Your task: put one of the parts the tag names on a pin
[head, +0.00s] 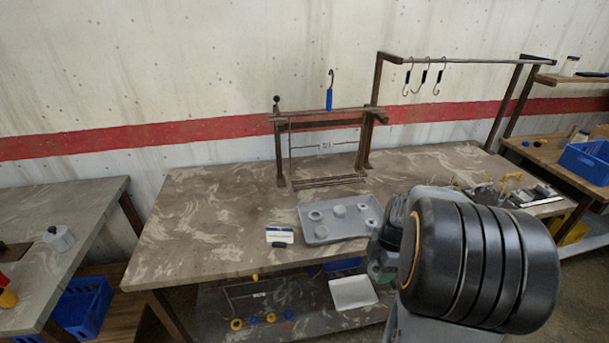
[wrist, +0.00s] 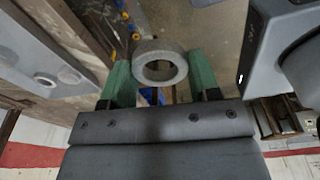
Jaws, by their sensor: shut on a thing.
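My gripper (wrist: 160,78) has green fingers shut on a grey ring (wrist: 160,66) in the wrist view, with the ring's hole showing. In the head view my gripper is mostly hidden behind my own arm, at the right front of the table. A grey tray (head: 320,236) on the table holds several grey round parts, some with holes and some solid-topped. The tray (wrist: 18,68) also shows at the left of the wrist view. A small white and blue tag (head: 280,236) stands left of the tray; its writing is too small to read. I cannot make out the pins clearly.
A brown metal rack (head: 320,122) stands behind the tray, with a blue-handled hook (head: 329,92) on it. Several hooks (head: 424,76) hang from a rail at right. Loose tools (head: 500,190) lie at the table's right. The table's left part (head: 200,220) is clear.

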